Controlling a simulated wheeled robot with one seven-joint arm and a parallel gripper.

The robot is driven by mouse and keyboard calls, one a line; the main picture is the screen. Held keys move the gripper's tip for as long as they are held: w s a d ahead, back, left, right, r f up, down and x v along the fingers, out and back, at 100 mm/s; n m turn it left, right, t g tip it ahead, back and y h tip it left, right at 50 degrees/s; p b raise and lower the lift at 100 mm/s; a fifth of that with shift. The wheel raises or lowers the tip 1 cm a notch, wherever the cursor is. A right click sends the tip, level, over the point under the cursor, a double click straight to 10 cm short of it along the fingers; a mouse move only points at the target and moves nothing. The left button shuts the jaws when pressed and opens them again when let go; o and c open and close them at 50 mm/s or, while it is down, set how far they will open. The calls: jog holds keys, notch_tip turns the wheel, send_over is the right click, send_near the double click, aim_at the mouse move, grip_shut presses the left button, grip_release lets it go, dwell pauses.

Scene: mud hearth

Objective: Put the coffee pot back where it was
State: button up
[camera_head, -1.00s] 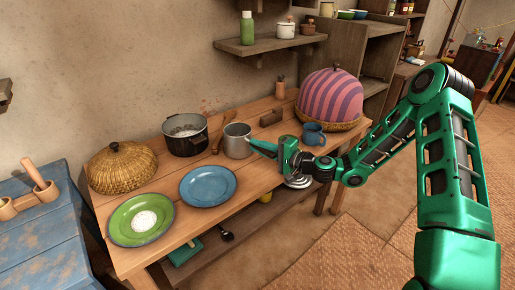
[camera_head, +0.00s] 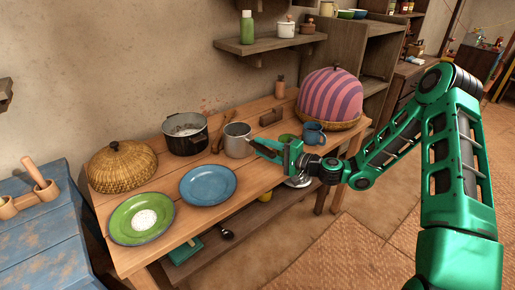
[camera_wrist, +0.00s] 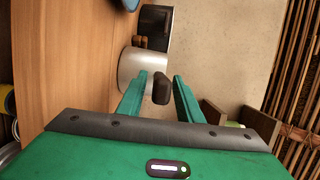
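The coffee pot, taken to be the grey metal pot (camera_head: 237,140), stands upright on the wooden table, right of the dark cooking pot. In the wrist view the coffee pot (camera_wrist: 138,68) shows its pale side, with a dark handle (camera_wrist: 162,88) pointing toward me. My gripper (camera_head: 253,146) is beside the pot on its right. In the wrist view my gripper (camera_wrist: 162,80) is open, its two green fingers on either side of the handle with a gap showing. I cannot tell whether a finger touches the pot.
A dark cooking pot (camera_head: 186,133), a woven basket (camera_head: 122,168), a blue plate (camera_head: 208,185) and a green plate (camera_head: 140,219) are left of the coffee pot. A blue mug (camera_head: 313,133) and a striped dome cover (camera_head: 331,95) are at right. The table's front right (camera_head: 250,182) is bare.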

jog(key=v, duration=0.9)
jog(key=shift+s+d, duration=0.2)
jog(key=shift+d, duration=0.1)
jog(key=shift+r, duration=0.15)
